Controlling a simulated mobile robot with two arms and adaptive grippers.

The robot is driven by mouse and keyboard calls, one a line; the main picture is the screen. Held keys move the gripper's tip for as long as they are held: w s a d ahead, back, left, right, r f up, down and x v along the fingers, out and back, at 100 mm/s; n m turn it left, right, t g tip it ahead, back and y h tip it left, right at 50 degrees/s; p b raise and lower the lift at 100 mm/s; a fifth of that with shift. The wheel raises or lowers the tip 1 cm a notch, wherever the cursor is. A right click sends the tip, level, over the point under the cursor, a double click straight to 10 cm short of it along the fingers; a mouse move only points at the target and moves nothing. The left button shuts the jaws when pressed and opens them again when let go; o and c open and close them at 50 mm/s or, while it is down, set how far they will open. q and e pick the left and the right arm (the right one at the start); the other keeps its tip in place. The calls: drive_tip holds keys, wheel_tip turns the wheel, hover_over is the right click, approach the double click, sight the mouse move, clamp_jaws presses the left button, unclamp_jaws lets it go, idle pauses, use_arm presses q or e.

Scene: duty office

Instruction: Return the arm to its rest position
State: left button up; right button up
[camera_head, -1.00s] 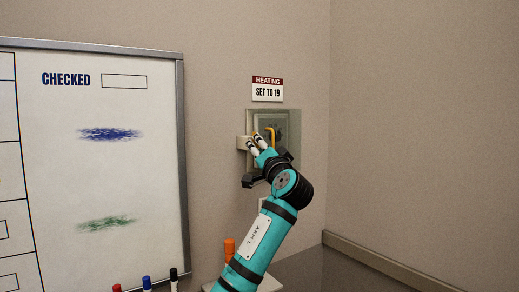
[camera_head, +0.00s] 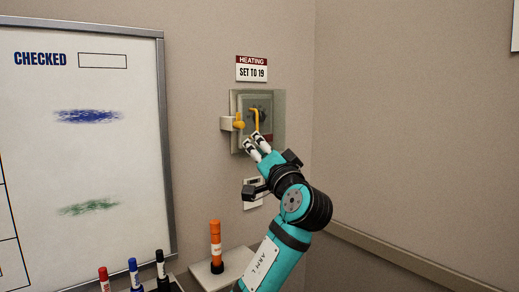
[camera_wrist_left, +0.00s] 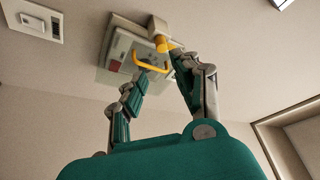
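My left arm (camera_head: 275,255) comes up from the bottom in the head view. Its gripper (camera_head: 257,147) is just below and in front of the grey wall box (camera_head: 240,104). A yellow piece (camera_head: 239,121) sits at the pale bracket on the box's left side. My right gripper is not in view.
A whiteboard (camera_head: 100,165) hangs at left, with red, blue and black markers (camera_head: 133,272) below.

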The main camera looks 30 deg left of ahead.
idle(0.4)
